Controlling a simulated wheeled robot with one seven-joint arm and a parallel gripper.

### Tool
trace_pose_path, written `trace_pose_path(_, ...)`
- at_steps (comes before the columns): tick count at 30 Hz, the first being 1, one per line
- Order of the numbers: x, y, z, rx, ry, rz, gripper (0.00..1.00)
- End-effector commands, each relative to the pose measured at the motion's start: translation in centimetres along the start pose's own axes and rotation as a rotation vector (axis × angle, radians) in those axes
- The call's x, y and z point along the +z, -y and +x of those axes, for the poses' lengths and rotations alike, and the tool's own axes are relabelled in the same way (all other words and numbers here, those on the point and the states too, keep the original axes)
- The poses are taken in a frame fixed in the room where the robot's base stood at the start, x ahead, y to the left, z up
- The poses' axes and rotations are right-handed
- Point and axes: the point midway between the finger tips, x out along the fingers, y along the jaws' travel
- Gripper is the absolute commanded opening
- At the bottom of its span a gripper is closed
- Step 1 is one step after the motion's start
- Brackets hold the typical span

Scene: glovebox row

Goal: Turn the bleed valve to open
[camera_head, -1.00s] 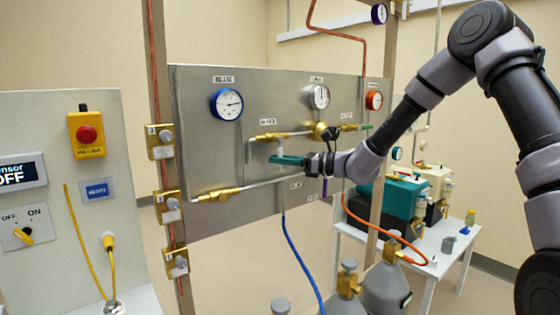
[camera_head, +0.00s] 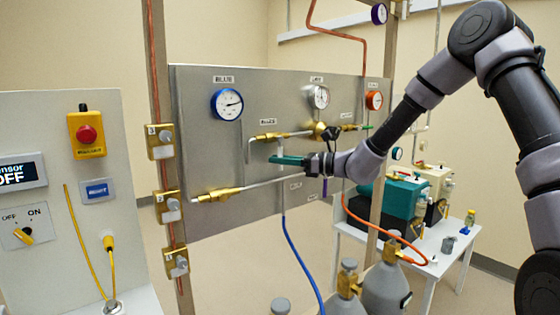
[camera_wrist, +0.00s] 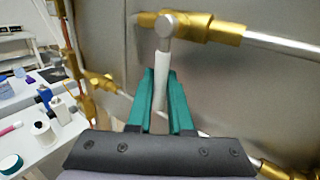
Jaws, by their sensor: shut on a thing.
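The bleed valve is a brass valve (camera_head: 271,137) on the steel panel, under a small label too blurred to read surely. In the wrist view the brass valve (camera_wrist: 215,30) has a round grey hub and a pale lever (camera_wrist: 161,66) hanging down from it, slightly tilted. My gripper (camera_head: 274,159) is just below the valve in the head view, its teal fingers pointing left. In the wrist view my gripper (camera_wrist: 160,73) has its fingers on either side of the lever, shut on it. The lower part of the lever lies between the fingers and is partly hidden.
A blue-rimmed gauge (camera_head: 227,104) sits above left of the valve. A second brass valve (camera_head: 217,195) and its pipe run below my gripper. More brass fittings (camera_head: 328,131) stand to the right. A blue hose (camera_head: 297,252) hangs below. Grey cylinders (camera_head: 386,287) stand at the front.

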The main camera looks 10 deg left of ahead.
Motion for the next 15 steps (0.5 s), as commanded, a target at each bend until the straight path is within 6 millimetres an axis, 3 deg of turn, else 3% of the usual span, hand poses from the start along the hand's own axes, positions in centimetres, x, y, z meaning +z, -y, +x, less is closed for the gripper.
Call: trace_pose_path(15, 0.3, 1.2, -0.8, -0.001, -0.136, -0.206, 0.00)
